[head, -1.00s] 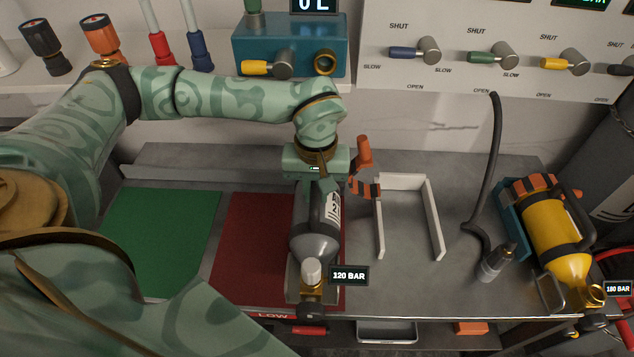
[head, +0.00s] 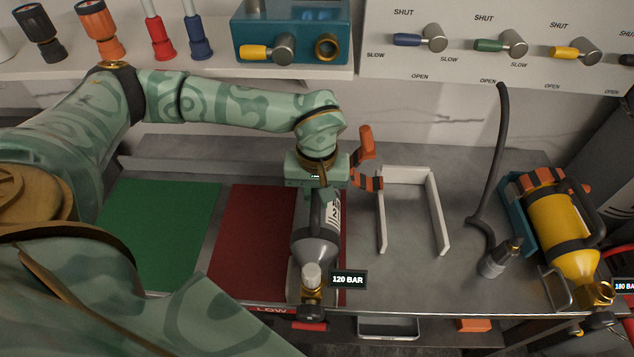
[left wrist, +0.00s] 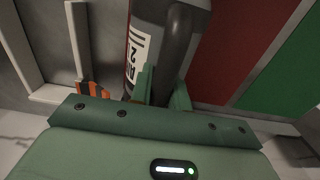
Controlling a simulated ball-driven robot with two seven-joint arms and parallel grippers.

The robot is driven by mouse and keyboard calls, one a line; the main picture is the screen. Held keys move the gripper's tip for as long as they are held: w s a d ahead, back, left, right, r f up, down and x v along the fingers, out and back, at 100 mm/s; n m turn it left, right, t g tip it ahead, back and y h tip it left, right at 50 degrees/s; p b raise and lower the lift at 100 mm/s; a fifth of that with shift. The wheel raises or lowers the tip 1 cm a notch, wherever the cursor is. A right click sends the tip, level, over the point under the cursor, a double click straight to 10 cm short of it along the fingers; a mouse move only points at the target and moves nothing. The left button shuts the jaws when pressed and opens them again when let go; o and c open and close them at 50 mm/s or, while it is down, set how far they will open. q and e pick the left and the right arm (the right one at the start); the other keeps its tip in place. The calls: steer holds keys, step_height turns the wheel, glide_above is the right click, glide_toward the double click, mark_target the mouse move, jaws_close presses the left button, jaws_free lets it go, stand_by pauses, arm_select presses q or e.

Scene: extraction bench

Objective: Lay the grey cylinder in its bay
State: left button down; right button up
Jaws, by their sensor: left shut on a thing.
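The grey cylinder (head: 316,247) lies lengthwise over the right part of the red mat (head: 258,240), its valve end (head: 311,278) toward the bench's front edge. A tag beside it reads 120 BAR. My left gripper (head: 323,195) is shut on the cylinder near its back end. The cylinder (left wrist: 160,45) also shows between the fingers in the left wrist view. Whether it touches the mat cannot be told. An empty bay with white rails (head: 437,212) is to the right of the cylinder. My right gripper is not in view.
An orange and black clamp (head: 367,180) stands between the gripper and the bay. A black hose (head: 492,160) rises right of the bay. A yellow cylinder (head: 556,225) lies in a cradle at the right. The green mat (head: 160,235) is clear.

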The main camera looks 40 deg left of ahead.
arm_select(q)
steer(key=shift+f, duration=0.25)
stand_by(0.7)
steer(key=c, duration=1.3)
jaws_free()
steer(key=shift+d, duration=0.1)
steer(key=shift+o, duration=0.2)
steer(key=shift+s+f, duration=0.1)
steer(key=shift+f, duration=0.05)
step_height(320, 180, up, 16)
steer(key=p, duration=0.3)
steer(key=shift+r, duration=0.25)
steer(key=shift+f, duration=0.1)
